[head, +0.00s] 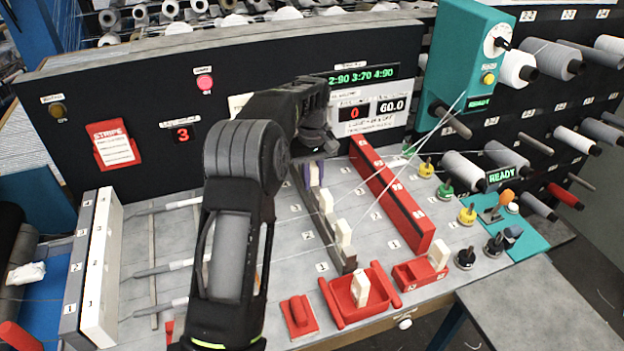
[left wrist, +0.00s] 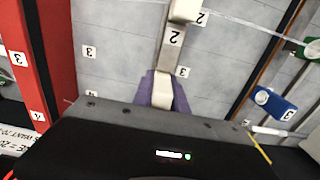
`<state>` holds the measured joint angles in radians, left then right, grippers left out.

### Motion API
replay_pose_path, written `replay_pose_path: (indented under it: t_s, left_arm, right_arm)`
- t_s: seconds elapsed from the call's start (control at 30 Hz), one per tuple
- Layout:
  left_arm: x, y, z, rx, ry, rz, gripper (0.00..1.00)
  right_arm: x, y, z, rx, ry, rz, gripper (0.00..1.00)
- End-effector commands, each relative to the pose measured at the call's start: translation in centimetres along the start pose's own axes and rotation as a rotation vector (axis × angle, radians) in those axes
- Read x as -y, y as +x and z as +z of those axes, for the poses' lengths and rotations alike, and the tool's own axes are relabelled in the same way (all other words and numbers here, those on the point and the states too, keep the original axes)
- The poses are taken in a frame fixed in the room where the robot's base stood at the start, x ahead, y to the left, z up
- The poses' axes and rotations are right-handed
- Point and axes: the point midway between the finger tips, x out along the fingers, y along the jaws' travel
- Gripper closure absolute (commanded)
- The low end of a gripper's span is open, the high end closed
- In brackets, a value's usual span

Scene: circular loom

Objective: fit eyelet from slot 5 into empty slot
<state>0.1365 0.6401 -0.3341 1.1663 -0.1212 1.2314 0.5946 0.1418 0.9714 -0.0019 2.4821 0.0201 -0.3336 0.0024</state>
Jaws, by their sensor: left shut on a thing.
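A dark narrow rail (head: 325,238) runs front to back on the grey bench, with cream eyelets standing along it. Two eyelets, one nearer the front (head: 343,232) and one farther back (head: 327,201), show clear of my gripper. My left gripper (head: 313,174) points down at the rear of the rail, shut on another cream eyelet (left wrist: 163,92). Purple pieces flank this eyelet on both sides. My right gripper is out of view.
A long red block (head: 395,200) stands right of the rail. A red tray (head: 340,310) with a cream piece (head: 360,288) is in front, beside a red pad (head: 299,316). A teal machine (head: 465,70) stands behind right, with white threads crossing the bench.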

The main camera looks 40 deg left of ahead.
Motion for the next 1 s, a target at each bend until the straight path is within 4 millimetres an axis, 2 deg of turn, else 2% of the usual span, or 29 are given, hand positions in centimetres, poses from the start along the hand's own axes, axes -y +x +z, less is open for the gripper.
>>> replay_pose_path:
  t_s: [0.03, 0.37, 1.0]
  left_arm:
    - [-0.81, 0.19, -0.04, -0.009, 0.006, 0.018, 1.00]
    - [-0.76, 1.00, -0.02, -0.008, 0.006, 0.017, 1.00]
    - [-0.60, 0.65, 0.12, -0.001, 0.005, 0.011, 1.00]
  right_arm:
    - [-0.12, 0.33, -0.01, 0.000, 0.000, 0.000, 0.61]
    - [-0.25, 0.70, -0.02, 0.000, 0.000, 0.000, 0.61]
    - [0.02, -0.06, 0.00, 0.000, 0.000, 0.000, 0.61]
